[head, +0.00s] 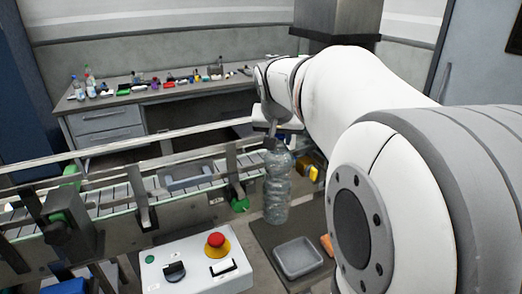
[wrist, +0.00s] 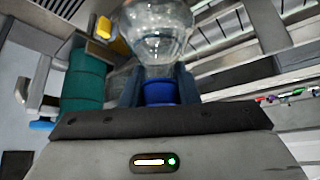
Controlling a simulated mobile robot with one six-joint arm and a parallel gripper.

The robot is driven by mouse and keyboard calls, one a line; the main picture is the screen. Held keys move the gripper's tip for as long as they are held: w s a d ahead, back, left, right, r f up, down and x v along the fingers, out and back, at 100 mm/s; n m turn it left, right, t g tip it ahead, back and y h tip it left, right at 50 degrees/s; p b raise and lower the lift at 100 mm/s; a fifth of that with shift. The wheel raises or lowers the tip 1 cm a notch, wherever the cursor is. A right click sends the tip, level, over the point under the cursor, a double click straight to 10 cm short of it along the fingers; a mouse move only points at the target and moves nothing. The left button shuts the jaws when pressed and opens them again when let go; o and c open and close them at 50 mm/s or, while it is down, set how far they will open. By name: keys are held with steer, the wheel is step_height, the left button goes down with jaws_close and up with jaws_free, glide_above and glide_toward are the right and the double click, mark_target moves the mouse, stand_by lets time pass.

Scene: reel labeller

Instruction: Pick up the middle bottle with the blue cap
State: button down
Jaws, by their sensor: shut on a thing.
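My gripper (head: 271,130) is shut on the cap end of a clear plastic bottle (head: 277,185). The bottle hangs roughly upright below the gripper in the head view. In the wrist view, the blue cap (wrist: 160,92) sits between the two fingers and the clear bottle body (wrist: 158,38) extends away to the top edge. The cap is mostly hidden by the gripper in the head view. I cannot tell whether the bottle's base touches the surface under it.
A conveyor with rails (head: 112,200) runs along the left. A control box (head: 195,266) with a red button (head: 216,240) stands in front. A grey tray (head: 298,258) lies right of it on a dark mat. A back desk (head: 150,95) carries several bottles and small items.

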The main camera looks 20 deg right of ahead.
step_height(320, 180, up, 4)
steer(key=shift+r, duration=0.1)
steer(key=shift+r+p, duration=1.7)
steer(key=shift+r, duration=0.5)
